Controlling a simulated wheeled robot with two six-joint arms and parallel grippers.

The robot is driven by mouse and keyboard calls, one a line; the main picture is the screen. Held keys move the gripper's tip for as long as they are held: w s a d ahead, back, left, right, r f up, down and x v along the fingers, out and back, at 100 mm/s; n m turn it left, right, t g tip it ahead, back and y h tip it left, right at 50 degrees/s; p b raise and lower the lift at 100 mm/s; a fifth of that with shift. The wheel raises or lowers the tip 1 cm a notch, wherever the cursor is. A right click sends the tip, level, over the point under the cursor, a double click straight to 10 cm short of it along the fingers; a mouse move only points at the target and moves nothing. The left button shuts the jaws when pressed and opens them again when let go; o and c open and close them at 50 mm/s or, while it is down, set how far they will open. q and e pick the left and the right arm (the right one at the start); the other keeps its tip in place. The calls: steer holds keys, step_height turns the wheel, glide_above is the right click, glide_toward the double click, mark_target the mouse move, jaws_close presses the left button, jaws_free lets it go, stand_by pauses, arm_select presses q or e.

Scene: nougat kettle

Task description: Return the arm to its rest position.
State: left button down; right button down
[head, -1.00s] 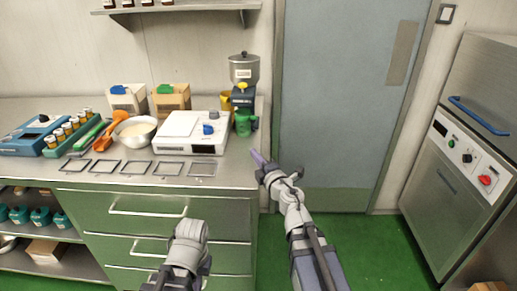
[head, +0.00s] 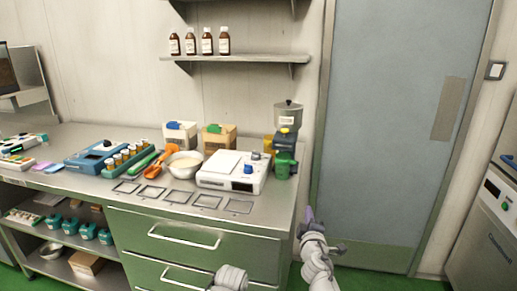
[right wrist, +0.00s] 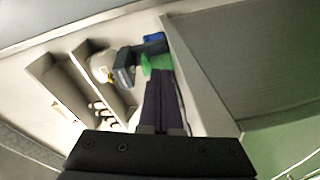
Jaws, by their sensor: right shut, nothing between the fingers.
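My right gripper (head: 309,214) is shut and empty at the lower middle of the head view, just right of the counter's right end, in front of the grey door. In the right wrist view its dark fingers (right wrist: 165,106) lie together with nothing between them. They point toward the green cup (right wrist: 157,63), which appears past the tips. In the head view the cup (head: 285,165) stands on the counter, apart from the gripper. A pale link of my left arm shows at the bottom edge. My left gripper is out of view.
The steel counter (head: 290,205) carries a white scale (head: 232,172), a bowl (head: 184,164), an orange scoop (head: 157,168), a vial rack (head: 125,160) and several flat frames. A grinder-like machine (head: 288,118) stands near the right end. A shelf (head: 235,59) with bottles hangs above.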

steer(key=s+a+f+m+g+h, duration=0.2)
steer(key=s+f+m+g, duration=0.6)
steer(key=f, duration=0.5)
steer(key=s+a+f+g+y, duration=0.1)
steer(key=s+a+f+g, duration=0.35)
steer(key=s, duration=0.35)
steer(key=s+a+f+g+y, duration=0.2)
steer(key=s+a+f+g, duration=0.15)
steer(key=s+a, duration=0.3)
step_height(320, 180, up, 16)
steer(key=s+g+p, duration=0.1)
steer(key=s+p, duration=0.1)
steer(key=p, duration=1.3)
steer(key=shift+f+m, duration=0.25)
steer(key=shift+m, duration=0.15)
